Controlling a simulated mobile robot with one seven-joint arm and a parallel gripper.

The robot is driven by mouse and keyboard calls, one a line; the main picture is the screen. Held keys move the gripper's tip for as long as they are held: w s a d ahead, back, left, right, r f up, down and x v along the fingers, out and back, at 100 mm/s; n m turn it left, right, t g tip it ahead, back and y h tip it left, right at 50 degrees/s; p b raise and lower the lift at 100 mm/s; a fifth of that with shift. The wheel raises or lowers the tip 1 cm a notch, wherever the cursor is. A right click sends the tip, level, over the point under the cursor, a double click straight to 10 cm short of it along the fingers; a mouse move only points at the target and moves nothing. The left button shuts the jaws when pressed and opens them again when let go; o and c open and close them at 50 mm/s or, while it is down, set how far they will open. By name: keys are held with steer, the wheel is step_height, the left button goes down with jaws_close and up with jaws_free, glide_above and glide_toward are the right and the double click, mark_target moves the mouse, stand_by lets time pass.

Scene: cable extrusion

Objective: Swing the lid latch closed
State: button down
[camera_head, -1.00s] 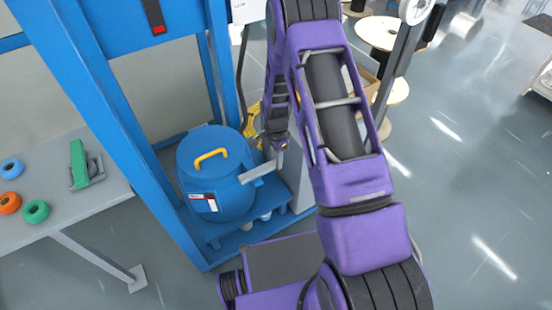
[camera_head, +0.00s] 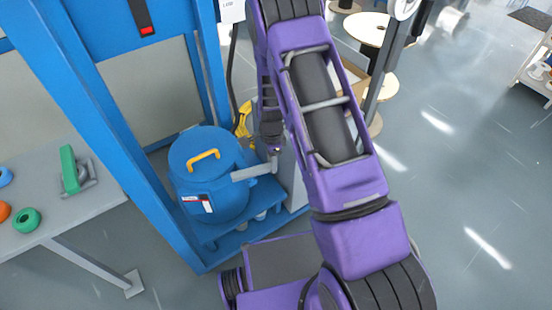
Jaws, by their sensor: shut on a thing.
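A blue round vessel (camera_head: 214,206) with a flat blue lid (camera_head: 202,143) and a yellow lid handle (camera_head: 203,154) stands inside the blue frame. A grey bar-shaped lid latch (camera_head: 252,172) sticks out from the vessel's right side toward my gripper (camera_head: 273,158). My gripper is at the latch's outer end and is shut on it. The fingertips are small and partly hidden by my arm. I cannot tell whether the latch's inner end is fastened.
A blue frame (camera_head: 90,120) rises around the vessel. A grey table (camera_head: 85,208) at left holds a green-handled tool (camera_head: 70,170) and colored rolls (camera_head: 26,220). Cable spools (camera_head: 366,30) stand behind my arm. Open floor (camera_head: 480,180) lies at right.

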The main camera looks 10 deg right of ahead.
steer(key=s+a+m+p, duration=0.4)
steer(key=s+m+p, duration=0.2)
steer(key=m, duration=0.9)
steer(key=shift+s+a, duration=0.35)
steer(key=shift+s, duration=0.55)
steer(key=shift+a+p, duration=0.1)
steer(key=shift+p, duration=0.2)
steer(key=c, duration=0.6)
jaws_free()
steer(key=shift+o, duration=0.2)
steer(key=shift+r, duration=0.1)
step_height(320, 180, up, 17)
steer(key=p, duration=0.3)
steer(key=shift+r, duration=0.15)
